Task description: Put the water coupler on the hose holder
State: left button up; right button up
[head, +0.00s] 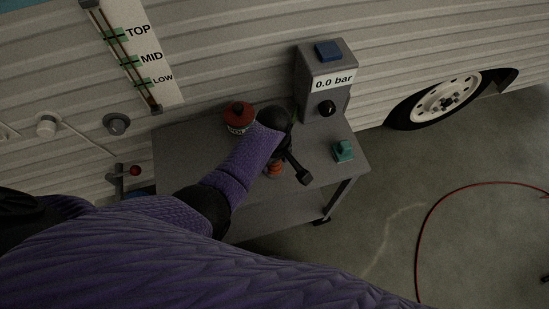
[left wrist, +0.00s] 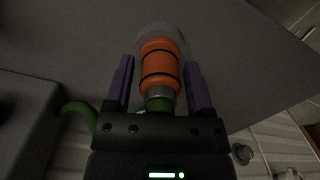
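The orange water coupler (head: 275,168) shows partly below my left gripper (head: 294,168) in the head view, over the top of the grey cart. In the left wrist view the coupler (left wrist: 160,68) has dark rings and a grey collar, and a green hose (left wrist: 80,112) shows behind it. The fingers of my left gripper (left wrist: 160,84) stand on either side of the coupler with a narrow gap on each side. A pale grey round piece (left wrist: 160,34) is at the coupler's far end; I cannot tell whether it is the hose holder. My right gripper is not in view.
The grey cart (head: 190,145) stands against the camper wall. On it are a red canister (head: 237,116), a grey unit (head: 324,85) reading 0.0 bar and a teal knob (head: 343,150). A level gauge (head: 130,60) is on the wall. A red hose (head: 418,235) lies on the floor.

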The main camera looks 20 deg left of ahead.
pick_arm(q)
jog(key=shift+o, duration=0.5)
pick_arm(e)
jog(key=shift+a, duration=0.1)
pick_arm(q)
notch_tip(320, 180, up, 13)
jog(key=p, duration=0.7)
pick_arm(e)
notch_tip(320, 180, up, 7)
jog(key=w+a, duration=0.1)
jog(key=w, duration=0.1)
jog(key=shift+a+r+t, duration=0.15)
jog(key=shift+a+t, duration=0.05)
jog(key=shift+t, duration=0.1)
